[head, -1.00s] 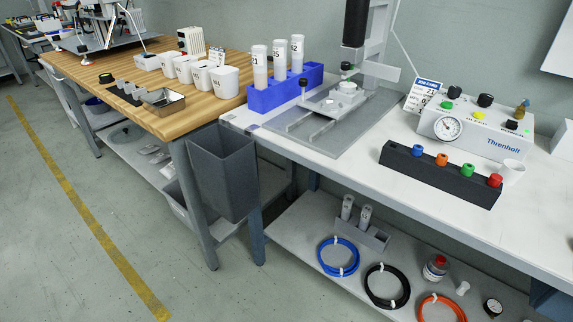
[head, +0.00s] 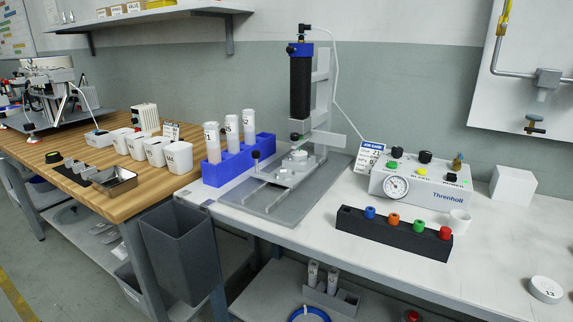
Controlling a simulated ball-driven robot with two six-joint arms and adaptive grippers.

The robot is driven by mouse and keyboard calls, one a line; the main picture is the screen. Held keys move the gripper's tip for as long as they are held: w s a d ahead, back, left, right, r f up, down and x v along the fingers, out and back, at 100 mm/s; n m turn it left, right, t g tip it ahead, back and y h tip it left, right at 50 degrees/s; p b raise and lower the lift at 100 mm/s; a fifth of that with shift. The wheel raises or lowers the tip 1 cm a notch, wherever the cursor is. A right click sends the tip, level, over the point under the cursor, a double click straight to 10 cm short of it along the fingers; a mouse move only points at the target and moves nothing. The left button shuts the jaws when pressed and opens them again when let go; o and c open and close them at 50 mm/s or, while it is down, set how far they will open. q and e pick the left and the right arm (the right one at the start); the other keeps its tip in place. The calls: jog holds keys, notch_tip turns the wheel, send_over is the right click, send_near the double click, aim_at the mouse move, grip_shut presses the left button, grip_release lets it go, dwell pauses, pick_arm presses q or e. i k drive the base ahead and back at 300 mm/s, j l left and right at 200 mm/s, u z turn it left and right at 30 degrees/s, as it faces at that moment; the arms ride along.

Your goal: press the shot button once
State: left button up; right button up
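A white control box (head: 420,201) labelled Threnholl stands on the white bench at the right. It has a round gauge (head: 396,187), a green button (head: 393,166), a yellow button (head: 422,171), a black button (head: 451,177) and black knobs (head: 425,156) on top. The button labels are too small to read, so I cannot tell which is the shot button. A tall stand with a black cylinder (head: 301,85) stands left of the box. Neither of my grippers is in view.
A black rack (head: 385,235) with coloured pieces sits in front of the box, beside a small white cup (head: 459,221). A job card (head: 370,156) and a blue tube rack (head: 235,165) stand farther left. The right bench surface is mostly clear around a round lid (head: 546,289).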

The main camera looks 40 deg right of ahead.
aim_at(390, 165)
jog(key=z, duration=1.95)
